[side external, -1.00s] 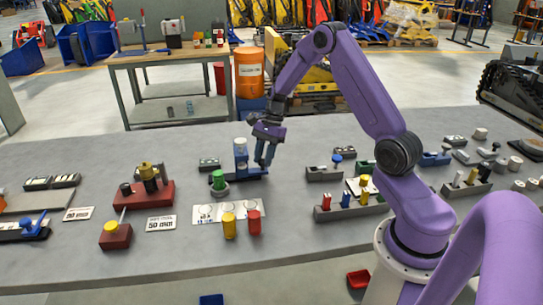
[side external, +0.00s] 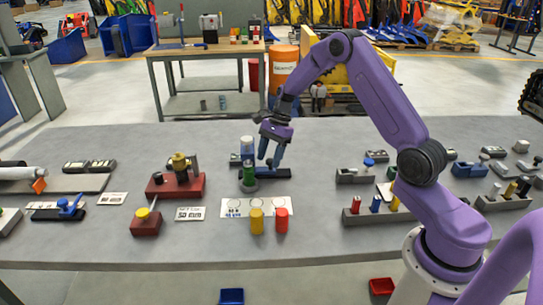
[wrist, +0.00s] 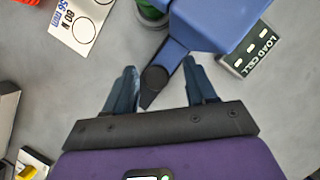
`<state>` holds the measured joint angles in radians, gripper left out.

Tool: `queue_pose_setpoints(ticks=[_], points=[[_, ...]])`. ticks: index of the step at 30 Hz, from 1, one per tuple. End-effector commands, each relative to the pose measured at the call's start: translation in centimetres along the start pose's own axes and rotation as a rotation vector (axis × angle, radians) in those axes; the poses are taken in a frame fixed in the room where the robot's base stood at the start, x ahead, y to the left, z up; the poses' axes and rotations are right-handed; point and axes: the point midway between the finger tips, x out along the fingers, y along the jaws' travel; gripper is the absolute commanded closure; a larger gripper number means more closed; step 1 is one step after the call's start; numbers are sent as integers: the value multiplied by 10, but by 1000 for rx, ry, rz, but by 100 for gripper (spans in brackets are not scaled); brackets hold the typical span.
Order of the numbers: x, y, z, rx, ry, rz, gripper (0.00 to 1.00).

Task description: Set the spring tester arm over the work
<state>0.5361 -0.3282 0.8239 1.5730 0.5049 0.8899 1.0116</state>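The spring tester (side external: 247,146) is a blue upright with a pale top on a dark blue base, near the middle of the bench. In the wrist view its blue body (wrist: 215,18) is at the top. A blue arm (wrist: 174,56) slants down from it to a dark round knob and tapered tip (wrist: 152,84). My gripper (side external: 270,160) is low beside the tester's right side. In the wrist view my gripper (wrist: 160,88) is open, the arm's tip between its fingers, with a visible gap each side. A green cylinder (side external: 249,178) on a grey base stands in front of the tester.
A white card (side external: 231,208) with printed circles lies in front, with yellow (side external: 257,221) and red (side external: 281,220) cylinders at its edge. A load cell box (wrist: 248,50) is close beside the tester. A red fixture (side external: 175,184) stands left; more fixtures stand right.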

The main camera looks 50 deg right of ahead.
Motion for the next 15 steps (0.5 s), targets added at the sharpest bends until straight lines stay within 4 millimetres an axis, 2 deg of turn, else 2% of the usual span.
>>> queue_pose_setpoints(ticks=[8,11,15], points=[[-5,1,-2,2,0,2,44],[-16,1,-2,2,0,0,44],[-42,0,-2,1,1,-2,44]])
